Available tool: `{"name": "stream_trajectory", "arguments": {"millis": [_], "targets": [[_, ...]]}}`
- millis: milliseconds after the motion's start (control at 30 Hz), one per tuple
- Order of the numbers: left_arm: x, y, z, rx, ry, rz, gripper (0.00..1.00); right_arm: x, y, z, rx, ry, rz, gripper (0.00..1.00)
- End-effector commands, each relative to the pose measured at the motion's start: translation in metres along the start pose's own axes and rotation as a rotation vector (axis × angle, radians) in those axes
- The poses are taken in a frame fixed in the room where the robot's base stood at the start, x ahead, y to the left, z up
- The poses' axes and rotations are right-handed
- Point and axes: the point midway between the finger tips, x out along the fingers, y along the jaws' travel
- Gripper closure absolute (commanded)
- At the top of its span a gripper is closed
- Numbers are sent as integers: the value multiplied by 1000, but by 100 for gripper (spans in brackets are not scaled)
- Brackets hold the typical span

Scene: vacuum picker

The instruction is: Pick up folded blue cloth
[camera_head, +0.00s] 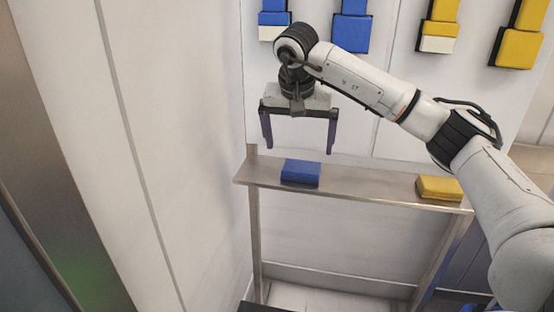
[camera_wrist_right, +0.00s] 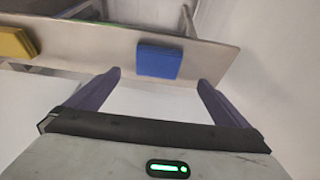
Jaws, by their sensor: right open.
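The folded blue cloth (camera_head: 301,172) lies near the left end of a narrow metal shelf (camera_head: 375,187) in the head view. It also shows in the right wrist view (camera_wrist_right: 159,60), beyond the fingertips and between their lines. My right gripper (camera_head: 299,149) is open and empty, its fingers pointing down. In the head view it appears just above the blue cloth, apart from it. The right wrist view shows both fingers (camera_wrist_right: 160,78) spread wide with nothing between them. My left gripper is in neither view.
A folded yellow cloth (camera_head: 439,188) lies at the shelf's right end. Blue, yellow and white pads, such as a blue one (camera_head: 350,34), hang on the back wall behind my right arm. A plain wall (camera_head: 190,150) stands close to the shelf's left end. The shelf's middle is clear.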

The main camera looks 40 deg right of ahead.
Motion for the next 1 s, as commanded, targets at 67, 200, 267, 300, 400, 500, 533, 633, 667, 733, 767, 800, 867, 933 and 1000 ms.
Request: {"name": "stream_trajectory", "arguments": {"millis": [67,200,267,300,400,500,533,633,667,733,767,800,867,933,1000], "targets": [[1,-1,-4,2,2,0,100,4,5,-4,6,6,8,0],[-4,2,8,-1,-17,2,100,26,5,-4,5,4,10,0],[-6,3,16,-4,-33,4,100,34,4,-3,4,4,8,0],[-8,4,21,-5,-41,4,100,39,4,-3,3,5,7,0],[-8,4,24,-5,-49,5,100,46,3,-3,3,6,6,0],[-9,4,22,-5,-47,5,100,54,2,-3,4,5,5,0],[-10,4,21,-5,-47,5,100,57,2,-3,4,5,6,0],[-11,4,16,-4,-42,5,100,72,-1,-2,3,3,7,0],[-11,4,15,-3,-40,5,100,77,-2,-2,4,3,6,0],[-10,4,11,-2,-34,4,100,88,-2,-2,4,4,6,0],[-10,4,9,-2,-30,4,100,91,-2,-2,4,4,5,0],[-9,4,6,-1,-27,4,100,95,-2,-2,4,4,5,0],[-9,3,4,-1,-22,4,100,98,-2,-2,4,5,4,0],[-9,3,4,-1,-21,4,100,100,-3,-2,4,6,3,0],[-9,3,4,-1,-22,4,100,100,-3,-2,4,6,2,0]]}}
